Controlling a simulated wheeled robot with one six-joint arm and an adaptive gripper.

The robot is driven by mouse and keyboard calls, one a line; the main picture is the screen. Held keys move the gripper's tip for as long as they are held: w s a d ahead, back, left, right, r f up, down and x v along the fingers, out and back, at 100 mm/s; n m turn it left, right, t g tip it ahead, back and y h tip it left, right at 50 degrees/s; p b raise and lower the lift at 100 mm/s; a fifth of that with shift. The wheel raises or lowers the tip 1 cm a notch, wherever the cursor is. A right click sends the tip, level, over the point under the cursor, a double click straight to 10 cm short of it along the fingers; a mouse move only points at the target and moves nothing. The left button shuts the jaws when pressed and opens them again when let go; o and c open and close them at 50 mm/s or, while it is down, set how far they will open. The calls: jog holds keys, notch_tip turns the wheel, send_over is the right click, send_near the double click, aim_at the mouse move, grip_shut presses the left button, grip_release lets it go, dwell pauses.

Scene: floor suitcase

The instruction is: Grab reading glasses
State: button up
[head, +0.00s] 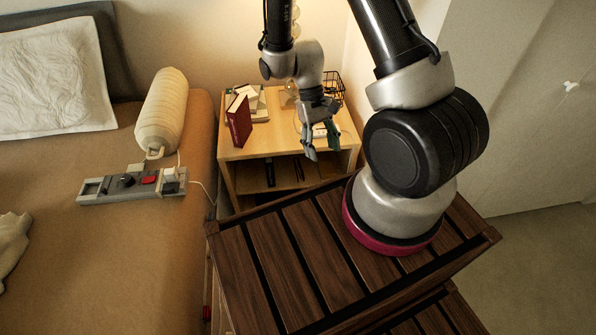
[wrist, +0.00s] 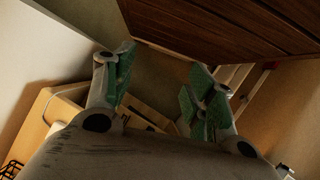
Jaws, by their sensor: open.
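I cannot make out the reading glasses for sure in either view. My gripper (head: 322,146) is open and points down over the front right part of the wooden nightstand (head: 253,150). A small white item (head: 319,131) lies on the nightstand top close behind the fingers and is partly hidden by them. In the wrist view my gripper (wrist: 160,82) shows its two green-padded fingers spread apart with nothing between them. The nightstand (wrist: 38,118) is at the left there.
A red book (head: 239,120), a lamp and a black wire basket (head: 332,86) stand on the nightstand. Its open shelf holds dark, unclear items (head: 270,172). A bed (head: 150,245) with a grey power strip (head: 110,188) is left. A dark slatted wooden surface (head: 262,262) is in front.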

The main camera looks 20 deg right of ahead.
jog(key=s+f+m, duration=0.1)
jog(key=s+f, duration=0.2)
jog(key=f, duration=1)
jog(key=s+f, duration=0.3)
jog(key=f, duration=0.9)
jog(key=m+t, duration=0.2)
jog(key=t, duration=0.8)
send_near(301, 178)
jog(key=x, duration=0.4)
jog(key=shift+a+f, duration=0.1)
jog(key=shift+f, duration=0.35)
jog(key=x, duration=0.5)
jog(key=shift+w, duration=0.2)
jog(key=c, duration=1)
